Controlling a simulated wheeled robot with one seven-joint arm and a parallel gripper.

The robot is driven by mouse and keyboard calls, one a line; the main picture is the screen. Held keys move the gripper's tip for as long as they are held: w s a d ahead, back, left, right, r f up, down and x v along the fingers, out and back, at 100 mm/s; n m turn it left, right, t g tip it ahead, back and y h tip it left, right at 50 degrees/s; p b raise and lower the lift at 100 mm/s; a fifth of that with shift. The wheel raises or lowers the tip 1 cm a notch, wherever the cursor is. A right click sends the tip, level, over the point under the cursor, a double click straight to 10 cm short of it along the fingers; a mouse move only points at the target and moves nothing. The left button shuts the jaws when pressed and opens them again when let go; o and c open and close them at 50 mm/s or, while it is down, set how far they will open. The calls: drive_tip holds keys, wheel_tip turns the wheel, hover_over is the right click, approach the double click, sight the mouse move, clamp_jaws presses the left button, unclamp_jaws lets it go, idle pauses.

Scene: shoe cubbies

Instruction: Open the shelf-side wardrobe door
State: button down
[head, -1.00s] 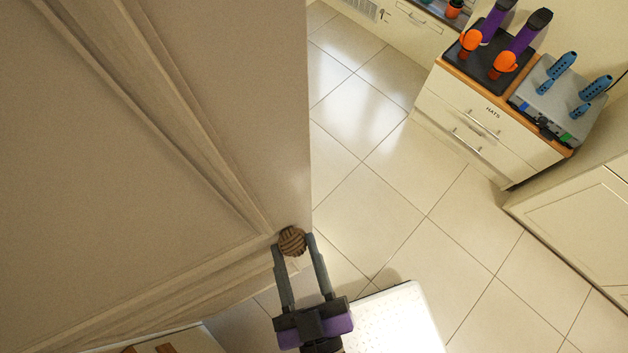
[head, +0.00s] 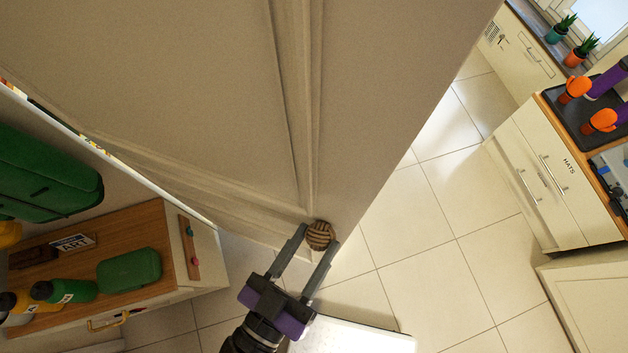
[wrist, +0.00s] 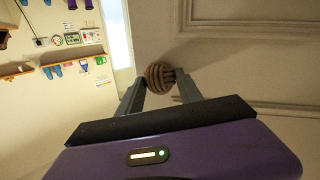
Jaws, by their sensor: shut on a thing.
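The wardrobe door (head: 215,95) is a large pale panelled door that fills the upper middle of the head view, standing at an angle out over the floor. Its round, brown striped knob (head: 319,236) sits near the lower corner of the door. My gripper (head: 318,240) is shut on the knob, one finger on each side. In the wrist view the knob (wrist: 159,77) shows between the fingertips, with the panelled door (wrist: 255,55) to the right. The door's hinge side is not clearly seen.
At left, a wooden-topped cabinet (head: 150,225) holds a green case (head: 130,270) and bottles. A green bag (head: 45,180) is above it. At right stands a drawer unit labelled HATS (head: 545,180). Tiled floor (head: 440,240) lies open between.

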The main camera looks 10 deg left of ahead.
drive_tip(key=shift+f, duration=0.2)
drive_tip(key=c, duration=0.8)
unclamp_jaws()
drive_tip(key=shift+r, duration=0.1)
drive_tip(key=shift+b+v, duration=1)
drive_tip(key=shift+v, duration=2.9)
